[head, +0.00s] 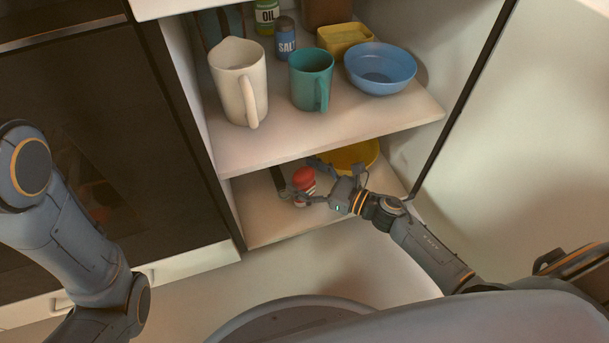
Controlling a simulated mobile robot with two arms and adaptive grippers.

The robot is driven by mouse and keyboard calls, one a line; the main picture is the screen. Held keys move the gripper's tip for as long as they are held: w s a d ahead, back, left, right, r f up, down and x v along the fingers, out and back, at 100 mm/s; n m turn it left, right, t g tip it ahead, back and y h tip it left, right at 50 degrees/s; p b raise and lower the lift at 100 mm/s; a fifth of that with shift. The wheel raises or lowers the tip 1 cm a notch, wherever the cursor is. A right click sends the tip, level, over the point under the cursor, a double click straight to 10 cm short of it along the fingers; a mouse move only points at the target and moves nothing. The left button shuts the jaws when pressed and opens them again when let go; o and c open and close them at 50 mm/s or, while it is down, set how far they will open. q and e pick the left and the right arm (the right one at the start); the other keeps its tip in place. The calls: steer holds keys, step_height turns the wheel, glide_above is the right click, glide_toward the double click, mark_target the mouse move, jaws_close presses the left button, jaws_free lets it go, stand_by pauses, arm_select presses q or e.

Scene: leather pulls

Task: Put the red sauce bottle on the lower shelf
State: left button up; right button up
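The red sauce bottle (304,179) is at the lower shelf (262,226), near its left part; its base is partly hidden, so I cannot tell for certain that it rests on the board. My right gripper (307,181) reaches in from the right at the bottle. Its two fingers are spread wide, one on the far side of the bottle and one on the near side, partly covering it. The fingers look open around the bottle. My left arm shows at the left, but its gripper is out of view.
The upper shelf (240,153) holds a cream pitcher (232,80), a teal mug (308,80), a blue bowl (380,72), a yellow container (345,38), a salt shaker (286,40) and an oil container (266,15). A yellow bowl (357,156) stands behind my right gripper. A dark upright object (278,180) is left of the bottle.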

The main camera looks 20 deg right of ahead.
steer(key=shift+r, duration=0.15)
steer(key=v, duration=1.2)
stand_by(1.1)
